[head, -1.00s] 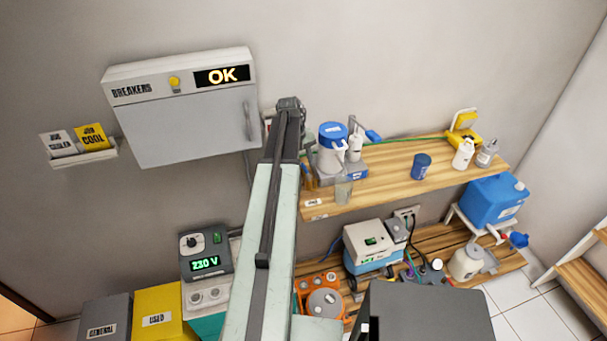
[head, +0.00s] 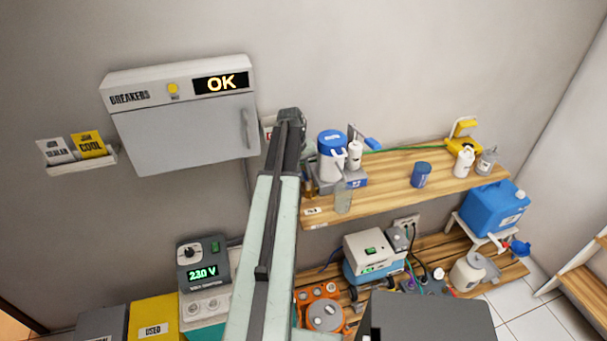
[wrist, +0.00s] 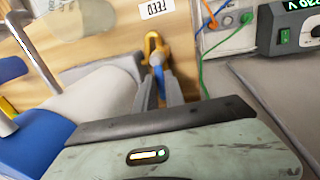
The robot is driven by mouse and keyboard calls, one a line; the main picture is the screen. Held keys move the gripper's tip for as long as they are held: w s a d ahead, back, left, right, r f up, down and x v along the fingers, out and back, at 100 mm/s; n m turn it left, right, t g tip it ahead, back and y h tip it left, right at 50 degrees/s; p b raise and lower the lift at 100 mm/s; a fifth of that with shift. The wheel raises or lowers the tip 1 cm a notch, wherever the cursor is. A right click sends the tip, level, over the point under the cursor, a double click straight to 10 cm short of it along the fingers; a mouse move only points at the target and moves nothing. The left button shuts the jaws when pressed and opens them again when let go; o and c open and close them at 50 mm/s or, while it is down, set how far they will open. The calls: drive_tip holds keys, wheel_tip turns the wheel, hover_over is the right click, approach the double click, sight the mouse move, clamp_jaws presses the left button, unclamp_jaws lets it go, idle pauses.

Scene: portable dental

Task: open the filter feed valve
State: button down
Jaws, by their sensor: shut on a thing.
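The feed valve shows in the wrist view as a yellow-brass body (wrist: 151,43) with a blue lever (wrist: 160,78), below a FEED label (wrist: 157,8) on the wooden shelf. My gripper (wrist: 159,88) has its two grey fingers close on either side of the blue lever and is shut on it. The lever points toward my wrist; I cannot tell how far it is turned. In the head view my arm's far end (head: 289,122) is at the shelf's left end and hides the valve. The white filter jug with a blue lid (head: 331,157) stands just right of it.
The wooden shelf (head: 395,185) holds a clear cup (head: 343,198), a blue cup (head: 420,174) and bottles. The breaker cabinet (head: 185,130) is on the wall at left. A voltage unit (head: 203,262) stands below.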

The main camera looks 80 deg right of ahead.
drive_tip(key=c, duration=1.4)
unclamp_jaws()
wheel_tip(320, 180, up, 8)
drive_tip(key=w+p, duration=0.1)
drive_tip(key=p, duration=0.6)
drive_tip(key=shift+w+a+f+p, duration=0.15)
drive_tip(key=shift+a+p, duration=0.15)
drive_tip(key=shift+p, duration=0.05)
